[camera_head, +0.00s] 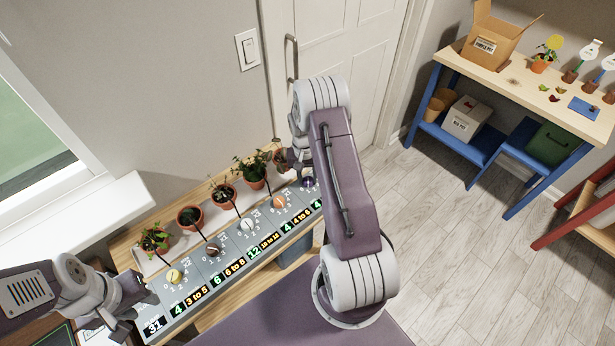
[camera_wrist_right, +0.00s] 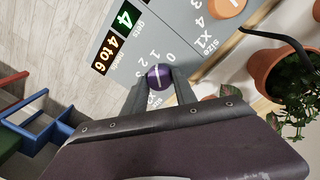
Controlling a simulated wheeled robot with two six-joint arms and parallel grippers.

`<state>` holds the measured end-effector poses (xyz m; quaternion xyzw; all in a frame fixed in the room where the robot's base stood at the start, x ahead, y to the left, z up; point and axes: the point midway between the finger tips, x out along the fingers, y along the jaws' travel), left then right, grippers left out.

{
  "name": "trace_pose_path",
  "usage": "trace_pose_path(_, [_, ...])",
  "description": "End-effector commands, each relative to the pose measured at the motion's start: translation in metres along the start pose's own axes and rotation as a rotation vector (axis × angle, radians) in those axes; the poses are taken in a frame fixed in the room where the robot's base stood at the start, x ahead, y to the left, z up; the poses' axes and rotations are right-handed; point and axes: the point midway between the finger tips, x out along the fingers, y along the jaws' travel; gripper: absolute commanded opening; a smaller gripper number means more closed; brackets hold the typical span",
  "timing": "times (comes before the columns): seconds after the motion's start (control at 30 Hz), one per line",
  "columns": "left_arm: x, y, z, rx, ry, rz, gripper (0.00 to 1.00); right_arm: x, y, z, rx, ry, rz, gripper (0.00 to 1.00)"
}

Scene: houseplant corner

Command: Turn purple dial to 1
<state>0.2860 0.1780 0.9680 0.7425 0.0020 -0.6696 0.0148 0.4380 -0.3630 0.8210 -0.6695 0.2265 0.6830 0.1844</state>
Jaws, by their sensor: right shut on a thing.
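The purple dial (camera_wrist_right: 158,77) sits at the far right end of the grey panel (camera_head: 213,262), with printed numbers beside it. In the head view it shows as a small purple knob (camera_head: 308,183) beside my right arm. My right gripper (camera_wrist_right: 159,85) is shut on the dial, one finger on each side. A pale line crosses the dial's top, roughly upright in the wrist view; I cannot tell exactly which number it points to. My left gripper (camera_head: 143,304) is by the panel's near left end, close to the yellow dial (camera_head: 174,276); its jaw opening is not clear.
Yellow, brown, white and orange (camera_head: 279,201) dials line the panel. Several potted plants stand behind it, including one pot (camera_head: 190,216) near the middle. In the wrist view a terracotta pot (camera_wrist_right: 284,74) is close to the right. A blue workbench (camera_head: 483,150) stands farther right.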

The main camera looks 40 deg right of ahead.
Motion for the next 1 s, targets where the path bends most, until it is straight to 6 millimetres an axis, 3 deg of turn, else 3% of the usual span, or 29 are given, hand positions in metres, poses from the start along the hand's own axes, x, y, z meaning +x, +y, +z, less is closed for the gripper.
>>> trace_pose_path(0.33, [0.0,0.0,0.0,0.0,0.0,0.0,0.36,-0.002,0.0,-0.002,0.001,0.007,-0.001,0.0])
trace_pose_path(0.37, [0.0,0.0,0.0,0.0,0.0,0.0,0.36,-0.002,0.0,-0.002,0.001,0.007,-0.001,0.39])
trace_pose_path(0.43, [0.0,0.0,0.0,0.0,0.0,0.0,0.36,-0.002,0.0,-0.002,0.001,0.006,-0.001,0.55])
trace_pose_path(0.77, [0.0,0.0,0.0,0.0,0.0,0.0,0.36,-0.004,0.0,-0.001,0.0,0.003,0.0,0.55])
trace_pose_path(1.0, [0.003,0.0,0.0,0.0,0.0,0.0,0.36,-0.052,0.0,-0.002,0.0,0.008,-0.001,0.55])
